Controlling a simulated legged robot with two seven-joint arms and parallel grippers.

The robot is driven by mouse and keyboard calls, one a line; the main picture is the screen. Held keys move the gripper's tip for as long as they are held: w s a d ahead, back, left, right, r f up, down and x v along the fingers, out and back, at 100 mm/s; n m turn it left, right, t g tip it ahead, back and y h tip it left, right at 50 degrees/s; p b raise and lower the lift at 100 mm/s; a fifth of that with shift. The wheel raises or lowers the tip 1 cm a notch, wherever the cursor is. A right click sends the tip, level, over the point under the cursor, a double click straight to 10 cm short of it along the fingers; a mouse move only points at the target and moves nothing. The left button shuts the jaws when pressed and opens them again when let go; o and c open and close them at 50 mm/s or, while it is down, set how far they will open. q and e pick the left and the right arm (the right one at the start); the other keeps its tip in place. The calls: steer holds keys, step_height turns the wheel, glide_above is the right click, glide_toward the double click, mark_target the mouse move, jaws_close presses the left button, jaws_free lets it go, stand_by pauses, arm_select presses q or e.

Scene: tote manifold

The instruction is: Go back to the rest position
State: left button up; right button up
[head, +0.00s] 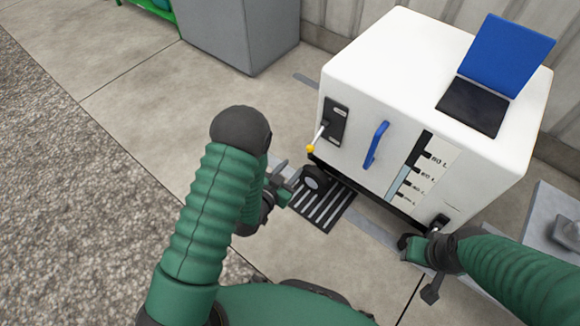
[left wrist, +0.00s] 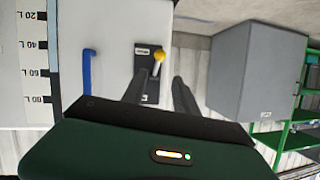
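My left gripper (head: 284,180) is in front of the lower left of a white tote box. In the left wrist view its two fingers (left wrist: 160,92) stand apart with nothing between them. A lever with a yellow knob (head: 310,148) on a dark plate (head: 336,122) is on the box front. In the left wrist view the yellow knob (left wrist: 159,56) shows beyond the fingertips, and I see no contact. My right gripper (head: 418,262) is by the lower right front of the box, and its fingers are too unclear to read.
The white box (head: 385,60) bears a blue handle (head: 376,145), a litre scale (head: 418,172) and an open blue-lidded hatch (head: 505,55). A striped floor grate (head: 325,205) lies below. A grey cabinet (head: 240,30) stands behind left. The concrete floor at left is clear.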

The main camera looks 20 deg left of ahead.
stand_by(0.3)
arm_select(q)
steer(key=s+a+r+n+g+y+p, duration=0.1)
steer(key=s+r+n+g, duration=0.1)
steer(key=s+r+g, duration=0.6)
steer(key=s+a+r+n+g+y+p, duration=0.1)
steer(key=s+r+n+g, duration=0.2)
steer(key=s, duration=0.8)
step_height(320, 180, up, 36)
steer(key=m+p, duration=0.1)
steer(key=p, duration=3.4)
steer(key=shift+f, duration=0.15)
